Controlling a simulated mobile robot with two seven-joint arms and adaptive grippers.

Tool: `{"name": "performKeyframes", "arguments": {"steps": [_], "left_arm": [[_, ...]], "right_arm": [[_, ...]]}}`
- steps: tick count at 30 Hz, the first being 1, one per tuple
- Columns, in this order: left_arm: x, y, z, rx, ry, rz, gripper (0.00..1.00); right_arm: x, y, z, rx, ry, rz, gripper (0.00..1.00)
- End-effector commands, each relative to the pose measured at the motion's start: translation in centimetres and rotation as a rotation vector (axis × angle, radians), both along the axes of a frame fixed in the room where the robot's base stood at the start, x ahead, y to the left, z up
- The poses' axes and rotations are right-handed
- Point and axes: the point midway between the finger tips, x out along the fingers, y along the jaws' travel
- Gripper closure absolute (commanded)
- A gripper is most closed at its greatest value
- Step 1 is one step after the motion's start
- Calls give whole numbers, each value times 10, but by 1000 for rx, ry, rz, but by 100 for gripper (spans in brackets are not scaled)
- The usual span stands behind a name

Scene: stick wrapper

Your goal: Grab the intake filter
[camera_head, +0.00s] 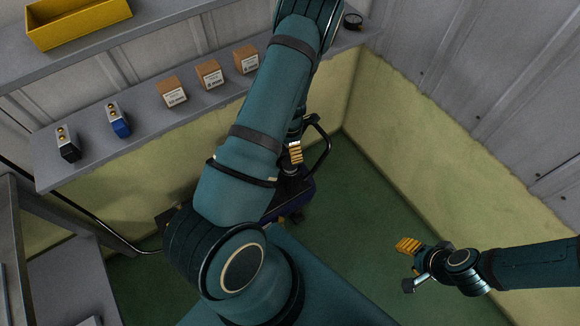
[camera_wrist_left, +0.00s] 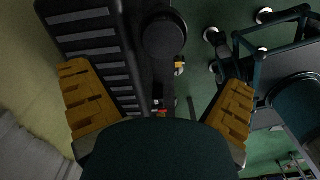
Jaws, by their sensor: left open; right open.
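A dark machine (camera_head: 290,192) with a black bar handle stands on the green floor, largely hidden behind my left arm. In the left wrist view it shows black ribbed housing (camera_wrist_left: 98,50) and a round black cap (camera_wrist_left: 164,38), which may be the intake filter; I cannot tell for sure. My left gripper (camera_wrist_left: 160,88) is open above the machine, its yellow fingers apart with nothing between them. The round cap lies ahead of the gap between the fingers, apart from them. My right gripper (camera_head: 412,264) is open and empty over the floor at the right.
A grey shelf (camera_head: 145,118) along the wall carries brown boxes (camera_head: 209,74) and small blue and black items (camera_head: 118,119). A yellow bin (camera_head: 78,22) sits on the upper shelf. A grey rack (camera_head: 20,240) stands at the left. Green floor (camera_head: 365,205) is clear between machine and right wall.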

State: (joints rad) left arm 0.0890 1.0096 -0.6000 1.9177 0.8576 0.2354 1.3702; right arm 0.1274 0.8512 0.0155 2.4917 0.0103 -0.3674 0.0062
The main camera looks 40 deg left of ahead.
Motion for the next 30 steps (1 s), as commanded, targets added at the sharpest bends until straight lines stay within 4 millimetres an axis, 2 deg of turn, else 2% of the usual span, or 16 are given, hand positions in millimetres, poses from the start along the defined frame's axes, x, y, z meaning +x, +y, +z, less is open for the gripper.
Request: {"name": "performKeyframes", "arguments": {"steps": [1,6,16,24,30], "left_arm": [[-1,0,-13,-2,3,2,0],[-1,0,-39,0,1,-1,0],[-1,-2,-58,-1,1,-3,0],[-2,-5,-96,1,1,-3,0],[-1,-6,-100,0,0,-4,0]], "right_arm": [[-1,0,-5,0,2,2,52],[-3,1,-10,2,7,6,52],[-5,1,-13,2,10,8,52],[-7,1,-21,3,15,12,52],[-7,1,-21,3,16,14,52]]}}
